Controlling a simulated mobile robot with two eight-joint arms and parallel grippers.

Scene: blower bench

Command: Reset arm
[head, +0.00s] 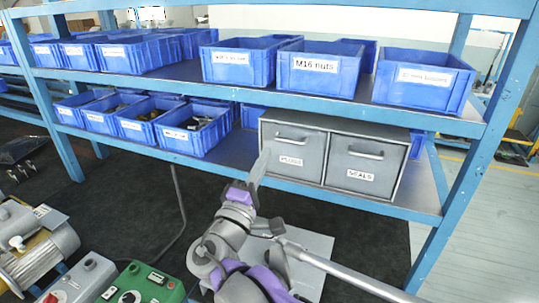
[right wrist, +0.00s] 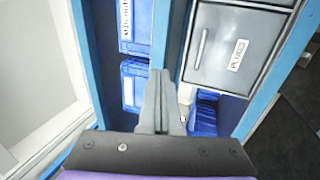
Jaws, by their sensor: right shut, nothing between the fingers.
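My right arm reaches up from the bottom middle of the head view. Its gripper (head: 259,166) is in front of the left edge of the grey drawer cabinet. In the right wrist view the two fingers (right wrist: 160,100) are together with nothing between them. They appear close to the drawer labelled PLUGS (right wrist: 243,45); whether they touch the cabinet cannot be told. That drawer (head: 296,152) and the SEALS drawer (head: 363,166) both look closed. My left gripper does not show in either view.
A blue rack (head: 468,120) holds labelled blue bins, including the M16 nuts bin (head: 320,68) on its upper shelf. Lower bins (head: 190,127) stand left of the cabinet. A motor (head: 35,240) and a green control box (head: 145,285) are at the lower left. A grey plate (head: 312,255) lies below the cabinet.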

